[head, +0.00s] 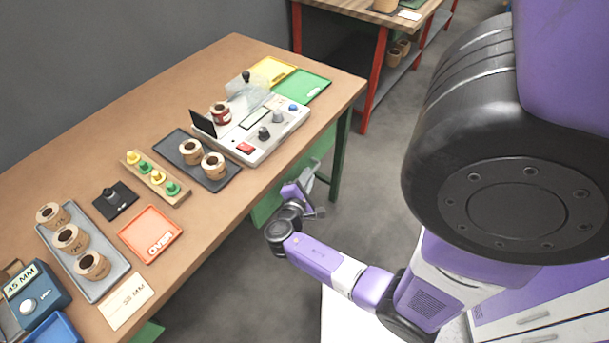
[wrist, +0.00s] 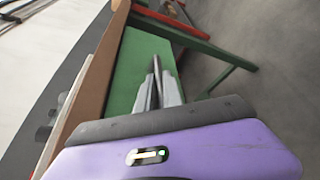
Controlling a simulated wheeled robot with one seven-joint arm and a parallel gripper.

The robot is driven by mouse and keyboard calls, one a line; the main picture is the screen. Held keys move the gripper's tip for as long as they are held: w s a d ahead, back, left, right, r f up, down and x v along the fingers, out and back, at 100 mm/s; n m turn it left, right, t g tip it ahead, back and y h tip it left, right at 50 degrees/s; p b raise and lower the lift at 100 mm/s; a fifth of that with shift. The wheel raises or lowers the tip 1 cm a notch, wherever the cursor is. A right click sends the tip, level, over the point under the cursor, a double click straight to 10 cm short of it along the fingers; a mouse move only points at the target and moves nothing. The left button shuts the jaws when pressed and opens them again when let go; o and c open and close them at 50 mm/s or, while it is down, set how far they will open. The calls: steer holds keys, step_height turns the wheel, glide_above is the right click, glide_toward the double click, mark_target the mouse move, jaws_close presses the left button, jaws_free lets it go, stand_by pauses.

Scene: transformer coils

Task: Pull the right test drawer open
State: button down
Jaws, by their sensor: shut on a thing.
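The right test drawer's green front (wrist: 135,62) fills the middle of the wrist view, under the wooden table edge. In the head view the green front (head: 264,208) shows below the bench's right end, partly hidden by my arm. My gripper (wrist: 158,90) points at this front, its two grey fingers close together and shut on the drawer's handle (wrist: 156,66), a thin grey bar mostly hidden between them. In the head view my gripper (head: 309,178) is beside the green front, small and partly hidden. I cannot tell whether the drawer stands out from the bench.
The wooden bench (head: 105,95) carries a tester (head: 255,130), a dark tray (head: 183,150) with coils, a grey tray (head: 111,283) with coils and an orange tray (head: 150,234). A green bench leg (head: 341,155) stands near my gripper. Open floor (head: 375,220) lies to the right.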

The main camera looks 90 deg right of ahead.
steer(key=s+a+p, duration=0.1)
steer(key=s+a, duration=0.5)
steer(key=s, duration=0.3)
steer(key=s+a+p, duration=0.1)
steer(key=s+a, duration=0.5)
steer(key=s, duration=0.4)
steer(key=shift+p, duration=0.35)
steer(key=shift+s, duration=0.1)
steer(key=c, duration=1.8)
jaws_free()
steer(key=shift+o, duration=0.2)
steer(key=v, duration=0.7)
steer(key=shift+a+b, duration=0.35)
